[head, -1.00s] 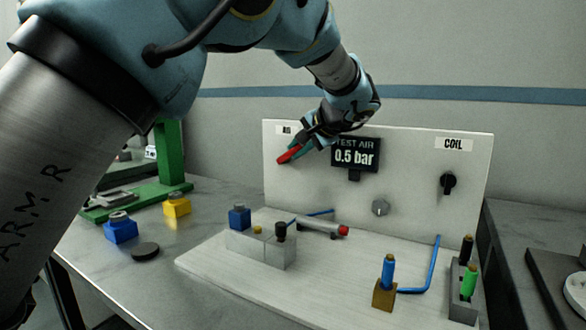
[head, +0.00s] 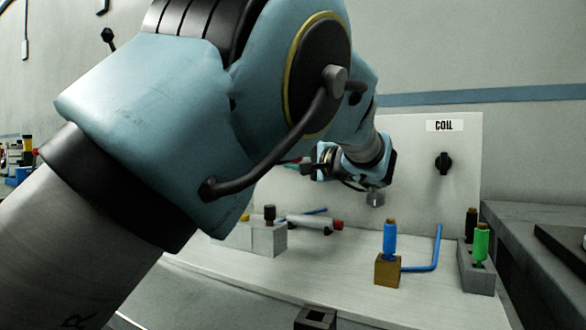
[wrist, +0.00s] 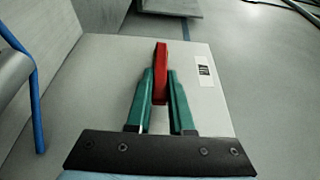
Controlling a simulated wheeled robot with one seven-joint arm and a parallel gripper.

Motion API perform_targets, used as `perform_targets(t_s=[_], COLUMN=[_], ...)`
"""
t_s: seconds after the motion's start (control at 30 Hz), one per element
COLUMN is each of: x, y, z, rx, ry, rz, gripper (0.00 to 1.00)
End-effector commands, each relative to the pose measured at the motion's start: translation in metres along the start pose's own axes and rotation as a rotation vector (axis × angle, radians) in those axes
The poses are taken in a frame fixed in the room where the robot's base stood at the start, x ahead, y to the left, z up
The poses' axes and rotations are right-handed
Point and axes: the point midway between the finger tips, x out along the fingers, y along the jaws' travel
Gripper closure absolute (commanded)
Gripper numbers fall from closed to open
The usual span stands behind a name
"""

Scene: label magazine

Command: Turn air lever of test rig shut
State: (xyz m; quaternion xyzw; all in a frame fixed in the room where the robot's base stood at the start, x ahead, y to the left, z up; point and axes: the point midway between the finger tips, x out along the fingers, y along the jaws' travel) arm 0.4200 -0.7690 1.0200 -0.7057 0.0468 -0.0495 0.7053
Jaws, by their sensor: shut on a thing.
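The red air lever (wrist: 161,62) stands out from the pale panel (wrist: 100,65) in the wrist view. My gripper (wrist: 160,84) has its two green fingers closed on either side of the lever, with the lever's red end showing beyond the fingertips. The AIR label (wrist: 203,70) is on the panel to the right of the lever and appears turned sideways. In the head view my arm covers most of the gripper and the lever. The pressure display is hidden there too.
The COIL switch (head: 444,163) is on the panel's right side.

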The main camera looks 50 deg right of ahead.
Motion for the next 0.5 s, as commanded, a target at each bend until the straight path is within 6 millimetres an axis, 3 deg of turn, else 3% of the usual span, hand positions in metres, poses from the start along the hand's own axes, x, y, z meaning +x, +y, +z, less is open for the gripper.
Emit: perform_targets(t_s=[0.47, 0.5], x=[0.0007, 0.0008], y=[0.0013, 0.0014], z=[0.0002, 0.0002], rx=[0.009, 0.009], ry=[-0.001, -0.001], rz=[-0.012, -0.012], gripper=[1.00, 0.75])
